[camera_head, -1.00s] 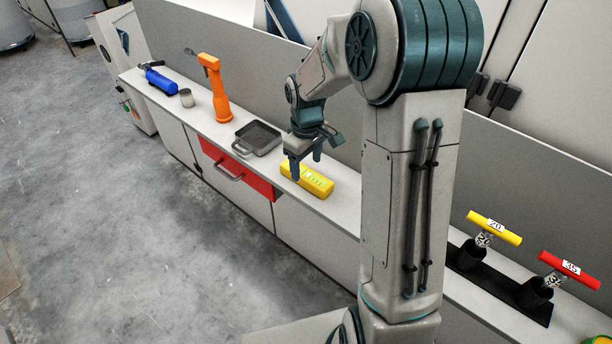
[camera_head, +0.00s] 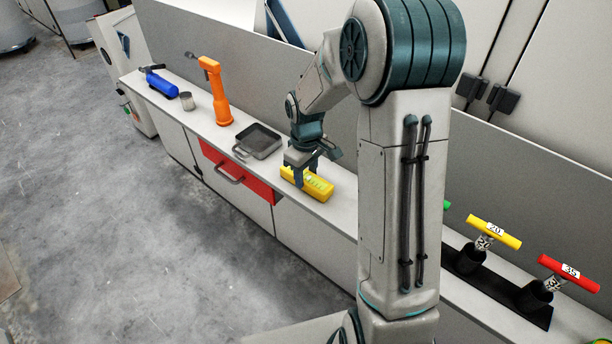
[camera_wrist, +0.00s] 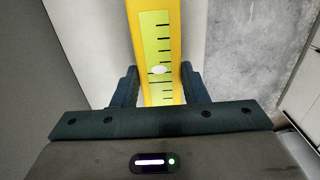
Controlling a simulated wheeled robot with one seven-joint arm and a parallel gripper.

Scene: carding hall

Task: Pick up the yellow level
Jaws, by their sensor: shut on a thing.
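The yellow level (camera_head: 320,190) lies on the narrow white counter, to the right of the black tray. In the wrist view the level (camera_wrist: 172,30) runs between the two fingers, with its green scale and pale bubble facing the camera. My gripper (camera_head: 305,180) is lowered over the level, with a finger on each side. In the wrist view my gripper (camera_wrist: 160,88) is shut on it. The level appears to rest on the counter still; any small gap beneath it cannot be told.
The black tray (camera_head: 258,141), an orange tool (camera_head: 216,92), a grey cup (camera_head: 187,101) and a blue tool (camera_head: 160,83) stand to the left. A red drawer front (camera_head: 238,175) is below. A black rack (camera_head: 510,293) with yellow and red T-handles is at right.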

